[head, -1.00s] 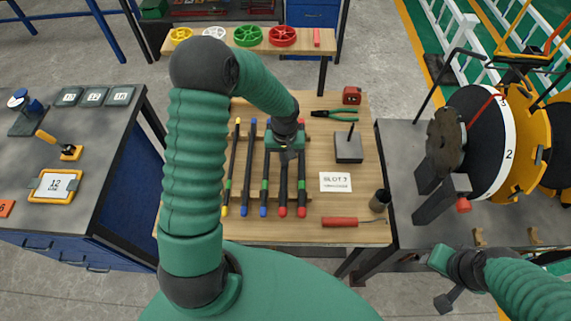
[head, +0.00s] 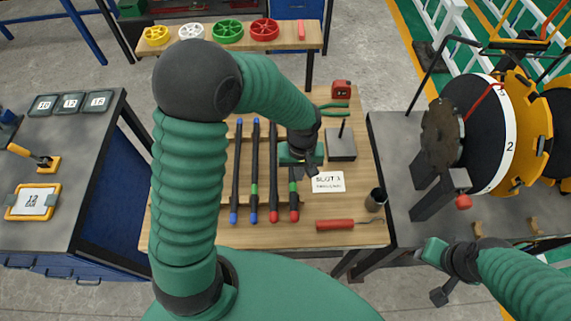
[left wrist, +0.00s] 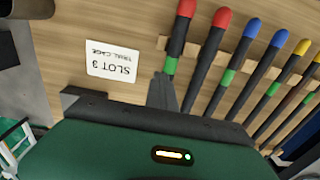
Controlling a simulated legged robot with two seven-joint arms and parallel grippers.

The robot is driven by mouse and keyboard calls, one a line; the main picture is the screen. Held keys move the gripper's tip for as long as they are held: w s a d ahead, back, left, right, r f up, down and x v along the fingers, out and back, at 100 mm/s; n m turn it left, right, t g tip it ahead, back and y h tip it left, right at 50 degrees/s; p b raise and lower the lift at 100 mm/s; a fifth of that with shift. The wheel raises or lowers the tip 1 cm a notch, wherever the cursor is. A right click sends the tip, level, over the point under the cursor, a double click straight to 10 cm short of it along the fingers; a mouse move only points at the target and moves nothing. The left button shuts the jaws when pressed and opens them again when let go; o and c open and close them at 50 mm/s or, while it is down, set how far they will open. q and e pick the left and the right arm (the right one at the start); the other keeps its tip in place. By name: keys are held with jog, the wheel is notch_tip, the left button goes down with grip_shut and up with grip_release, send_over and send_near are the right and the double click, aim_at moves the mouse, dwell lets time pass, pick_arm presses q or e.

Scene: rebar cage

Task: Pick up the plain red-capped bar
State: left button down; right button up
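The plain red-capped bar (head: 273,185) lies on the wooden bench beside a red-capped bar with a green band (head: 294,205). In the left wrist view the plain one (left wrist: 207,55) is second from the left among the bars, and the green-banded one (left wrist: 179,35) is leftmost.
Blue-capped bars (head: 235,180) lie left of the plain red one; my left arm hides the yellow-capped ones. A slot card (head: 328,182), a grey block (head: 341,145), a red-handled tool (head: 336,224) and a dark cup (head: 376,199) stand or lie to the right.

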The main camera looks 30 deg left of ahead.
pick_arm(q)
jog(key=d, duration=0.3)
jog(key=shift+s+d+b, duration=0.15)
jog(key=shift+s+b, duration=0.25)
jog(key=shift+s+d+r, duration=0.1)
jog(key=shift+s+d, duration=0.3)
jog(key=shift+d, duration=0.2)
jog(key=shift+d+r, duration=0.15)
jog(key=shift+d, duration=0.7)
jog(key=c, duration=1.3)
grip_release()
jog(key=shift+a, duration=0.35)
jog(key=o, duration=0.9)
jog(key=shift+d, duration=0.2)
jog(key=shift+c, duration=0.2)
